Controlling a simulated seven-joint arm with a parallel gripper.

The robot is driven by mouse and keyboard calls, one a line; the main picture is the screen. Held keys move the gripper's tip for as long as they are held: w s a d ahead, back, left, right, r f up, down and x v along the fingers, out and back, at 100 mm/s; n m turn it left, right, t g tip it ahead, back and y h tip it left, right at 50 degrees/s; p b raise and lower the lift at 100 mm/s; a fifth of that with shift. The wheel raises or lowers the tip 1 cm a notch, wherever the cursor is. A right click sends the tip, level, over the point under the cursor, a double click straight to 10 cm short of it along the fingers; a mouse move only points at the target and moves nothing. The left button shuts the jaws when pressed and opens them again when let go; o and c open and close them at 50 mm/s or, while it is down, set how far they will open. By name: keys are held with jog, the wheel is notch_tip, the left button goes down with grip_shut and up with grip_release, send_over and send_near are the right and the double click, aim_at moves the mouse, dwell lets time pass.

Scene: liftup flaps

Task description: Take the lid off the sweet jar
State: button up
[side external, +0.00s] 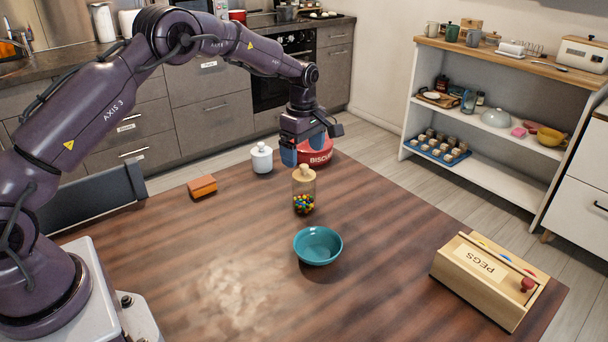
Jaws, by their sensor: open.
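The sweet jar (304,202) stands upright on the wooden table, clear-sided with colourful sweets in its lower part. Its wooden lid (304,176) with a round knob sits on top of it. My gripper (303,156) points down just above the lid, in front of the red biscuit tin in this view. Its jaws are open and look empty. I cannot tell the exact gap between the fingertips and the knob.
A teal bowl (318,246) is in front of the jar. A white lidded pot (262,158), an orange-brown block (202,187) and a red biscuit tin (320,152) stand behind. A wooden pegs box (489,280) is at the right. The table's front left is clear.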

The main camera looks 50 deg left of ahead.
aim_at(305, 165)
notch_tip(305, 165, down, 5)
jog(key=shift+w+d+f, duration=0.1)
jog(key=shift+d, duration=0.05)
jog(key=shift+c, duration=0.4)
jog(key=c, duration=0.9)
